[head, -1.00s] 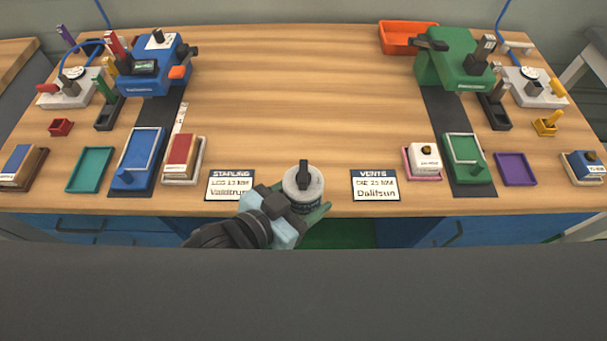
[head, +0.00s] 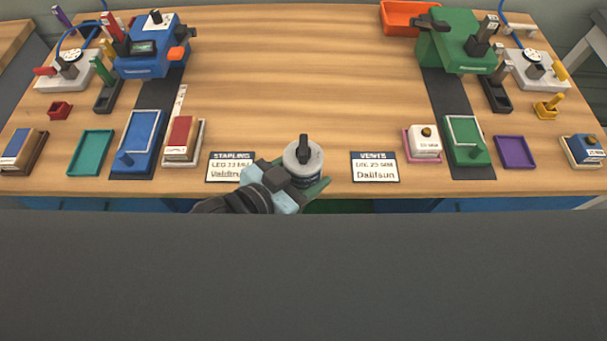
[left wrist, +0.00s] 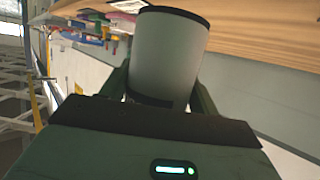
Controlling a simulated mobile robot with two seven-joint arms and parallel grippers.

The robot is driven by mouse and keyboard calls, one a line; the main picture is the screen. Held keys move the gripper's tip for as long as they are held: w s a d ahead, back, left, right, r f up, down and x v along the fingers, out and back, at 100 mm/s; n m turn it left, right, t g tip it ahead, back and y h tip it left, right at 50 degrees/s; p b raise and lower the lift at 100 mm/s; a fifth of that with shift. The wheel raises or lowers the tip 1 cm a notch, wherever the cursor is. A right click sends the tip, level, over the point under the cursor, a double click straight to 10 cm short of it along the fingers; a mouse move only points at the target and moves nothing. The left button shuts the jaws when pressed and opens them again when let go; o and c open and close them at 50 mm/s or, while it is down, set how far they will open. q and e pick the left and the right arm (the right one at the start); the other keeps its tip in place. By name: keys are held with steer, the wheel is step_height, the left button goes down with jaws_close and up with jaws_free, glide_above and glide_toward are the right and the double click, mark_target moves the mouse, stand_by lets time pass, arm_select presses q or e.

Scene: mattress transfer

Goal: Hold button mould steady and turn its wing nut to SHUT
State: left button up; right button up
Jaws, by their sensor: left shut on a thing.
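The button mould (head: 302,162) is a light grey round body with a dark wing nut (head: 303,147) on top. It is upright at the table's front edge, between two name cards. My left gripper (head: 311,187) is shut on the mould, its fingers around the lower part. In the left wrist view the mould (left wrist: 170,55) shows as a pale cylinder with a dark rim between the green fingers (left wrist: 160,95). The wing nut's top is not visible there. I cannot read any SHUT mark. My right gripper is not in view.
A blue press (head: 150,55) stands back left and a green press (head: 460,50) back right. Small trays and boxes line both sides. The table's middle (head: 300,80) is clear.

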arm_select(q)
steer(key=w, duration=1.4)
steer(key=shift+r, duration=0.15)
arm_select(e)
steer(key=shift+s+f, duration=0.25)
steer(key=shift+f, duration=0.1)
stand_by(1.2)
